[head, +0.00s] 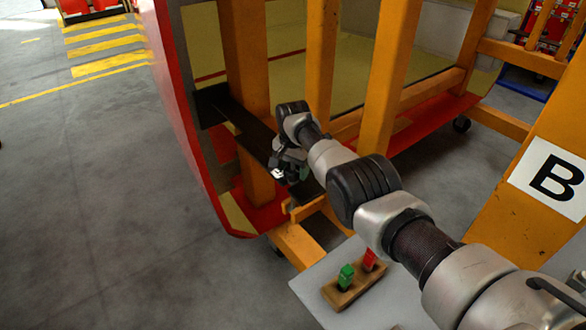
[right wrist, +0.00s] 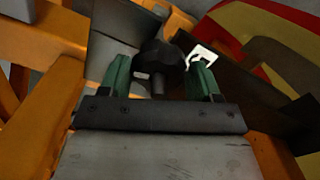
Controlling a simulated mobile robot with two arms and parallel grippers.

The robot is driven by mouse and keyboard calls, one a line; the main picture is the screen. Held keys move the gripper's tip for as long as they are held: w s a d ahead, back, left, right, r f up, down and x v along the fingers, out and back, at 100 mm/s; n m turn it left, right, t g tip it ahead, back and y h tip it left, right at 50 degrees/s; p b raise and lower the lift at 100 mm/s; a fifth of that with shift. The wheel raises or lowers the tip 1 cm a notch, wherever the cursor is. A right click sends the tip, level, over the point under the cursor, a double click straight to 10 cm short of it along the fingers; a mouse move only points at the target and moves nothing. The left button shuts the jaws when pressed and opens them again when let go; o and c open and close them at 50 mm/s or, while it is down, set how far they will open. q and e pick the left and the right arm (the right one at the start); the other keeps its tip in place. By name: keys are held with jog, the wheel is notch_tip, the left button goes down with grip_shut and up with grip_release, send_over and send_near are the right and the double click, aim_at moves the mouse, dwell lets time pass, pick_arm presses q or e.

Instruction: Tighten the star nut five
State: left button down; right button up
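A dark star-shaped nut (right wrist: 157,62) with a short stem shows in the right wrist view, by a black plate. My right gripper (right wrist: 160,78) has its two green fingers spread on either side of the nut, with small gaps visible. I cannot tell how deep the nut sits between them. In the head view my right gripper (head: 288,170) is at the black bracket (head: 240,125) on the orange frame, and the nut cannot be made out there. A small white piece (right wrist: 203,56) shows by the right fingertip. My left gripper is not in view.
Orange posts (head: 392,65) and a red-edged curved panel (head: 178,100) stand close around the right arm. A wooden block (head: 345,297) with a green and a red piece rests on a grey surface (head: 312,284) below. Open floor (head: 80,190) lies left.

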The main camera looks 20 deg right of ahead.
jog(key=shift+o, duration=1.3)
jog(key=shift+f, duration=0.1)
notch_tip(320, 180, up, 6)
jog(key=shift+f+p, duration=0.1)
jog(key=shift+p, duration=0.7)
notch_tip(320, 180, up, 4)
jog(key=shift+f+b, duration=0.1)
jog(key=shift+b, duration=0.45)
jog(key=shift+r, duration=0.6)
